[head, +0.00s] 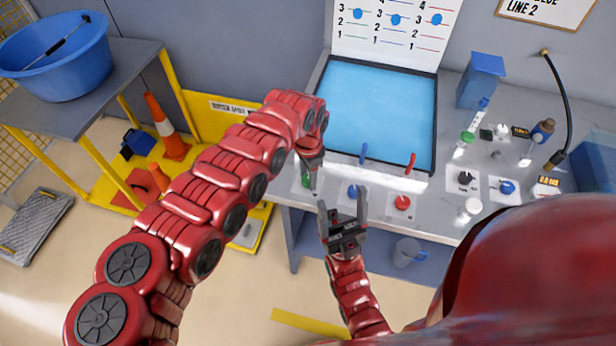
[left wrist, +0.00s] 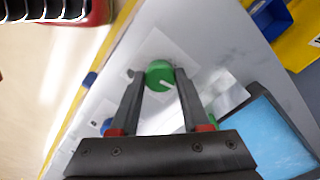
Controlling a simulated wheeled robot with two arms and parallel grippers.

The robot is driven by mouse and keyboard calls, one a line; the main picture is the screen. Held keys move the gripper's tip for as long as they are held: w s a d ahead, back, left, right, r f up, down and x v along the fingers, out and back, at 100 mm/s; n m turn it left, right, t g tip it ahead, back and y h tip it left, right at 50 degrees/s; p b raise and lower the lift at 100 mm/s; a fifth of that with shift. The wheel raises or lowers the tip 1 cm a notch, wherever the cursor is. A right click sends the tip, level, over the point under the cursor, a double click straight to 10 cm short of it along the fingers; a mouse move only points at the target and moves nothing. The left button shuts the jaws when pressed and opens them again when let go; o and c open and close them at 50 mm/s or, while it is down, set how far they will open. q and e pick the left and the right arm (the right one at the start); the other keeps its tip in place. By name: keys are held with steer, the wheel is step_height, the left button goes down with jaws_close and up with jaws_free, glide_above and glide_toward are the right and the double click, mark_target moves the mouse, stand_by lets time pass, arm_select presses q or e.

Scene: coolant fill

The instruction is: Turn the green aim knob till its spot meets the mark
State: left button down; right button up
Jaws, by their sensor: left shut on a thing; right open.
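The green aim knob (head: 306,181) is on the near left of the bench, mostly hidden by my left gripper (head: 314,180) in the head view. In the left wrist view the green knob (left wrist: 158,73) sits between the fingertips of my left gripper (left wrist: 161,76), which is shut on it. A pale line shows on the knob's top. Blue spots, the leftmost (head: 358,13) among them, show on the white scale board (head: 395,45); I cannot tell which line there is the mark. My right gripper (head: 343,215) is open and empty, in front of the bench edge.
A blue knob (head: 354,191) and a red knob (head: 403,202) stand right of the green one. Behind them are a blue pool (head: 375,105), a blue stick (head: 363,153) and a red stick (head: 410,163). Bottles and small knobs crowd the bench's right side.

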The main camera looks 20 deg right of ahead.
arm_select(q)
steer(key=shift+n, duration=1.2)
steer(key=shift+c, duration=1.9)
jaws_free()
step_height(320, 180, up, 18)
steer(key=b, duration=0.5)
steer(key=shift+f, duration=0.25)
